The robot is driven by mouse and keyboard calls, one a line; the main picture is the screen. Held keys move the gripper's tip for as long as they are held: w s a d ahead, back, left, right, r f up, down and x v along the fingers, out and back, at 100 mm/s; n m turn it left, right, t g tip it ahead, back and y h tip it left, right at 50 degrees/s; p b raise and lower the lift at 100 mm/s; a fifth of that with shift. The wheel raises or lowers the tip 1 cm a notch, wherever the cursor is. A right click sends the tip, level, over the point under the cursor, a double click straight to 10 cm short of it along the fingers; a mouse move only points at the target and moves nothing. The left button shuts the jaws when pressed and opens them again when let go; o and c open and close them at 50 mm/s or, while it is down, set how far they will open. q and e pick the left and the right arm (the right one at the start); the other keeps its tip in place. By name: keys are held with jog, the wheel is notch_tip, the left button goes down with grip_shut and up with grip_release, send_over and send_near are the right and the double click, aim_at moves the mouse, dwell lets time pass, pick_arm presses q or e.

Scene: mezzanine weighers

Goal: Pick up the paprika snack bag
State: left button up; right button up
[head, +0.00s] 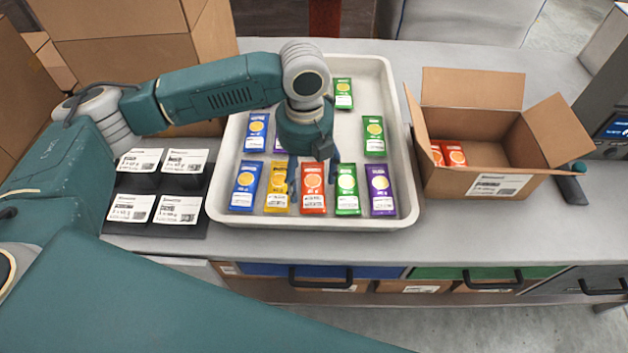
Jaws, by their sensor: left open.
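Several snack bags in different colours lie in a pale tray (404,190). A red-orange bag (313,203) lies in the front row, between a yellow bag (277,200) and a green bag (347,203). Its print is too small to read, so I cannot confirm that it is paprika. My left gripper (313,182) points down over the red-orange bag. It is open, with one finger toward each long side of the bag. Whether the fingers touch it I cannot tell. The gripper hides part of the tray behind. My right gripper is out of view.
An open cardboard box (470,184) with red-orange bags inside stands right of the tray. White label cards (178,210) lie left of the tray. Large cartons (130,50) stand behind at left.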

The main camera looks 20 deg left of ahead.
aim_at(308, 190)
pick_arm(q)
jog(key=shift+f, duration=0.8)
jog(key=shift+w+f, duration=0.1)
jog(key=shift+f, duration=0.25)
jog(key=f, duration=0.1)
jog(key=f+p, duration=0.1)
jog(key=f, duration=0.2)
jog(key=shift+w+a+f+p, duration=0.1)
jog(key=shift+w+f+p, duration=0.1)
jog(key=shift+w+p, duration=0.15)
jog(key=shift+f, duration=0.15)
jog(key=c, duration=0.8)
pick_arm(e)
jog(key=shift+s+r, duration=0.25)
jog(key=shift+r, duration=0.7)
